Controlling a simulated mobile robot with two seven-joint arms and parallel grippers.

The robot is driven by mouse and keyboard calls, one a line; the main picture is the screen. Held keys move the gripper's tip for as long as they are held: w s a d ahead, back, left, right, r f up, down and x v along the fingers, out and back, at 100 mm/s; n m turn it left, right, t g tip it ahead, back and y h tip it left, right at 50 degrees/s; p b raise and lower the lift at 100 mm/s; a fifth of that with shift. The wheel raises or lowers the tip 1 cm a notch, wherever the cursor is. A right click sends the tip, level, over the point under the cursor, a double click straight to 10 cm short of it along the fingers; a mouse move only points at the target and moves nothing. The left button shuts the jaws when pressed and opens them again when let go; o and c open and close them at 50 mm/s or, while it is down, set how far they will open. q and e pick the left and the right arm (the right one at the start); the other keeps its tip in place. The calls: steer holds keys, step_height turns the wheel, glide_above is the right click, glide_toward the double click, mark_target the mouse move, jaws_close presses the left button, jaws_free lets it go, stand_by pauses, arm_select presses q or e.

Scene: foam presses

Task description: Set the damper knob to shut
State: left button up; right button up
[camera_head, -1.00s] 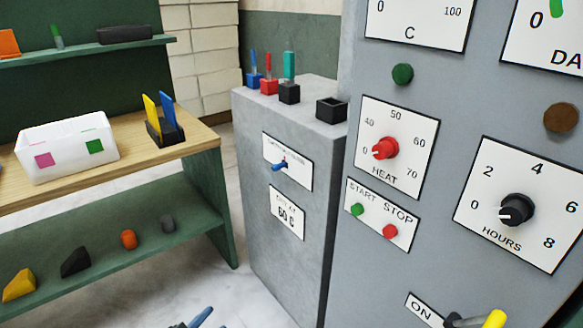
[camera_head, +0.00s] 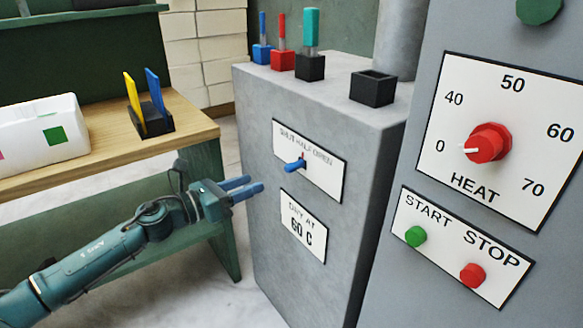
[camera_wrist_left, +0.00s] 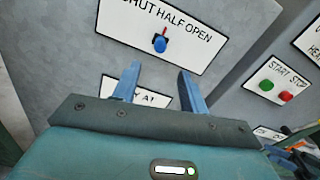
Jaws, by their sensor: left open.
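The damper knob is a small blue lever knob (camera_head: 294,165) with a red pointer, on a white plate (camera_head: 325,178) on the front of a grey cabinet. The plate reads SHUT, HALF, OPEN. The pointer stands roughly upright, near HALF. In the left wrist view the blue knob (camera_wrist_left: 159,44) is beyond the fingertips, with its red pointer toward HALF. My left gripper (camera_head: 247,188) is open and empty, to the left of the knob and a little lower, apart from it. The fingers also show in the left wrist view (camera_wrist_left: 158,80). My right gripper is not in view.
A "DRY AT 60 C" plate (camera_head: 304,226) is below the damper plate. The heat knob (camera_head: 487,143), green START button (camera_head: 415,236) and red STOP button (camera_head: 473,275) are on the panel at right. A wooden bench (camera_head: 198,127) stands left. Coloured tools in blocks top the cabinet.

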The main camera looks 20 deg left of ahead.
mark_target(286, 170)
arm_select(q)
steer(key=p+x, duration=0.1)
steer(key=x, duration=1)
steer(key=shift+w+d, duration=0.2)
steer(key=shift+d, duration=0.05)
jaws_close()
